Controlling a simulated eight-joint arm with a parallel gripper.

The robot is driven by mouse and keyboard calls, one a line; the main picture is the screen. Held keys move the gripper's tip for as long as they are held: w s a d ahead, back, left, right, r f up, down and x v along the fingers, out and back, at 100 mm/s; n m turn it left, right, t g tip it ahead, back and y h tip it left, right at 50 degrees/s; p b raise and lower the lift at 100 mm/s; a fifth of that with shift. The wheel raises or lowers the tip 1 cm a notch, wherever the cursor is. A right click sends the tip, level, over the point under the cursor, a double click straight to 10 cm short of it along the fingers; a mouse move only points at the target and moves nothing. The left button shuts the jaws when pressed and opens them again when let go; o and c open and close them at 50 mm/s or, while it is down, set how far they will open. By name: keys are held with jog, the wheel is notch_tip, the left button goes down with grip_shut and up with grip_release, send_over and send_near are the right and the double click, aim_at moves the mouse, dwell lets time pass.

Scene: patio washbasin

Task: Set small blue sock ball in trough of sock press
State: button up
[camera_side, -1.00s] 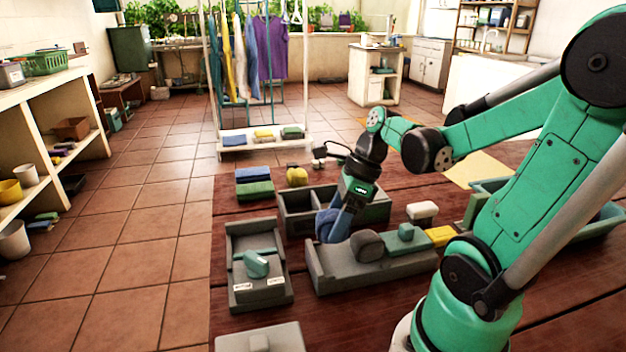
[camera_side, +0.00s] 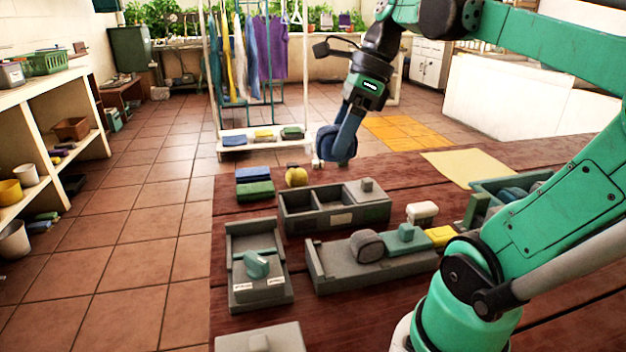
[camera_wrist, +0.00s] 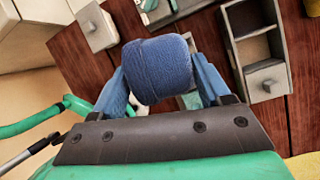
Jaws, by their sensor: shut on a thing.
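The blue sock ball (camera_side: 337,145) is held between the blue fingers of my gripper (camera_side: 345,138). In the wrist view the ball (camera_wrist: 157,68) is a knitted roll with a finger on each side. My gripper is shut on it, raised well above the table. A long grey fixture (camera_side: 332,272), which looks like the sock press, lies below on the table. It has an end wall at left, an open bed, a rounded grey block (camera_side: 367,246) and a teal block (camera_side: 406,237). The open bed appears empty.
A grey divided box (camera_side: 309,220) stands behind the fixture. A grey unit with a teal handle (camera_side: 256,265) is at left. Blue and green folded cloths (camera_side: 254,182) and a yellow ball (camera_side: 296,176) lie farther back. A teal crate (camera_side: 487,205) is at right.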

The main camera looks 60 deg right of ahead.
jog(key=shift+w, duration=0.1)
jog(key=n, duration=0.1)
jog(key=n+g, duration=0.1)
jog(key=n, duration=0.1)
jog(key=shift+w+d+f+y, duration=0.15)
jog(key=shift+w+f+y, duration=0.25)
jog(key=w+f+n+g, duration=0.3)
jog(key=n+g, duration=0.2)
jog(key=n, duration=0.7)
jog(key=m+t+h, duration=0.7)
jog(key=m, duration=2.5)
send_over(253, 246)
jog(key=s, duration=0.1)
notch_tip(253, 246, down, 7)
jog(key=shift+s+a+f, duration=0.1)
jog(key=shift+a+f, duration=0.05)
jog(key=shift+f, duration=1.6)
jog(key=shift+s+a+f, duration=0.1)
jog(key=shift+a+f, duration=0.05)
jog(key=shift+f, duration=1.55)
jog(key=shift+a+f, duration=0.15)
jog(key=shift+f, duration=1.6)
